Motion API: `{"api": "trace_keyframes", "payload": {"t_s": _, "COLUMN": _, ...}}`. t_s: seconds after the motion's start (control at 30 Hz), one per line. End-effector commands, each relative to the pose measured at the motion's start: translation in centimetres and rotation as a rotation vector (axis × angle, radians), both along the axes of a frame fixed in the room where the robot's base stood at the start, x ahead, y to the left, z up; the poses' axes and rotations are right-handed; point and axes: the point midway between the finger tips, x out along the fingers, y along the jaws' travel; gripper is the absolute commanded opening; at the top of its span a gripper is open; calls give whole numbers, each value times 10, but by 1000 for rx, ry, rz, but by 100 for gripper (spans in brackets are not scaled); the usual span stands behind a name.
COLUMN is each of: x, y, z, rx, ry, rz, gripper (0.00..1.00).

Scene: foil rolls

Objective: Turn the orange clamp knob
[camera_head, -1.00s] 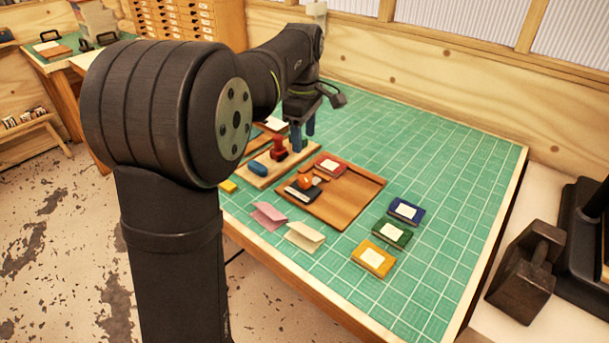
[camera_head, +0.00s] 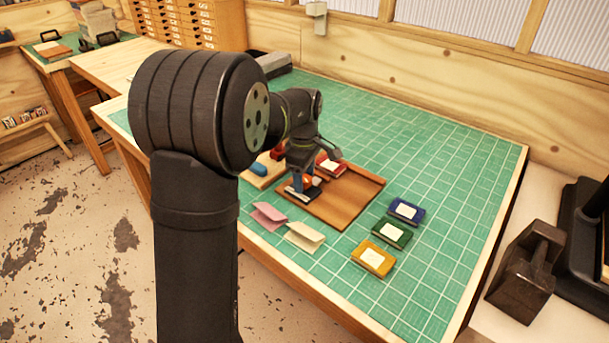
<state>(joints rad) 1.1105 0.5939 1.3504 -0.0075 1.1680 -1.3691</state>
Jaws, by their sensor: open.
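The orange clamp knob (camera_head: 317,181) is on the wooden tray (camera_head: 345,200), mostly hidden by my gripper; only a small bit of orange shows. A dark and pale flat part (camera_head: 304,193) lies beside it on the tray. My gripper (camera_head: 306,182) points down at the knob with its blue fingers open. One finger stands at the knob's left side; the other is largely hidden, so I cannot tell whether either touches the knob.
A red pad (camera_head: 331,166) lies at the tray's back. Blue (camera_head: 406,211), green (camera_head: 392,233) and orange-yellow (camera_head: 373,258) pads lie to the right. Folded pink (camera_head: 268,215) and cream (camera_head: 304,237) cards lie in front. The green mat (camera_head: 450,150) behind is mostly clear.

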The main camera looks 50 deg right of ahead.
Motion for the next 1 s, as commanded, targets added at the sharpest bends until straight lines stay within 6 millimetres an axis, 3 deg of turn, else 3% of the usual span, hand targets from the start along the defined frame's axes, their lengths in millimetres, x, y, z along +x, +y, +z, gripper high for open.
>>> {"api": "trace_keyframes", "payload": {"t_s": 0.07, "x": 0, "y": 0, "z": 0, "rx": 0, "ry": 0, "rz": 0, "gripper": 52}}
{"api": "trace_keyframes", "payload": {"t_s": 0.27, "x": 0, "y": 0, "z": 0, "rx": 0, "ry": 0, "rz": 0, "gripper": 13}}
{"api": "trace_keyframes", "payload": {"t_s": 0.67, "x": 0, "y": 0, "z": 1, "rx": 0, "ry": -1, "rz": -63, "gripper": 11}}
{"api": "trace_keyframes", "payload": {"t_s": 1.0, "x": 1, "y": 0, "z": 0, "rx": 2, "ry": -1, "rz": -317, "gripper": 11}}
